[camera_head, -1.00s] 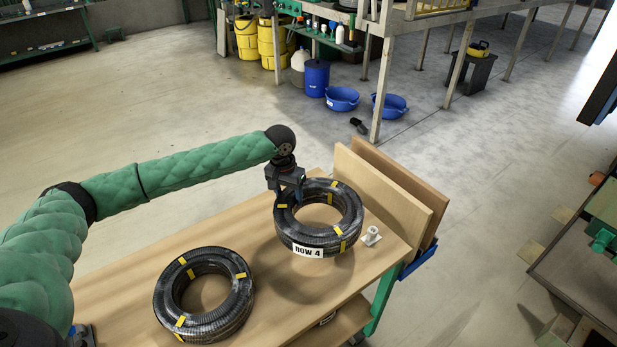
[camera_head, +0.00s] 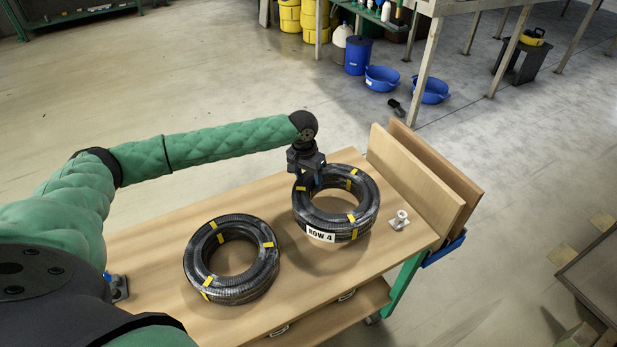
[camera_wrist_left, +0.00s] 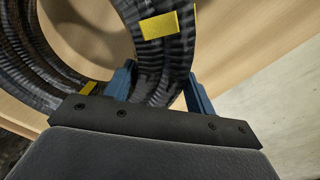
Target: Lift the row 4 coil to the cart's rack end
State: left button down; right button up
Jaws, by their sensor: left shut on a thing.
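The row 4 coil (camera_head: 362,213) is a black ribbed hose ring with yellow tape bands and a white "ROW 4" label on its near side. It is at the right part of the wooden cart top (camera_head: 160,240), near the upright boards of the rack end (camera_head: 417,185). My left gripper (camera_head: 308,180) is shut on the coil's far left rim. The left wrist view shows its blue fingers on both sides of the hose (camera_wrist_left: 160,85). A shadow below the coil suggests a small gap above the top. My right gripper is not in view.
A second black coil (camera_head: 265,265) lies to the left on the cart top. A small white spool-like fitting (camera_head: 400,220) stands right of the row 4 coil, close to the boards. Blue tubs (camera_head: 382,79) are on the floor behind. A table edge (camera_head: 590,280) is at the right.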

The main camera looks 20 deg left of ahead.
pick_arm(q)
jog(key=shift+r, duration=0.15)
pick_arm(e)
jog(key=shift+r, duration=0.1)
pick_arm(q)
jog(key=shift+f+p, duration=0.4)
jog(key=shift+p, duration=0.1)
jog(key=shift+f, duration=1.95)
jog(key=shift+d, duration=0.1)
jog(key=shift+p, duration=0.4)
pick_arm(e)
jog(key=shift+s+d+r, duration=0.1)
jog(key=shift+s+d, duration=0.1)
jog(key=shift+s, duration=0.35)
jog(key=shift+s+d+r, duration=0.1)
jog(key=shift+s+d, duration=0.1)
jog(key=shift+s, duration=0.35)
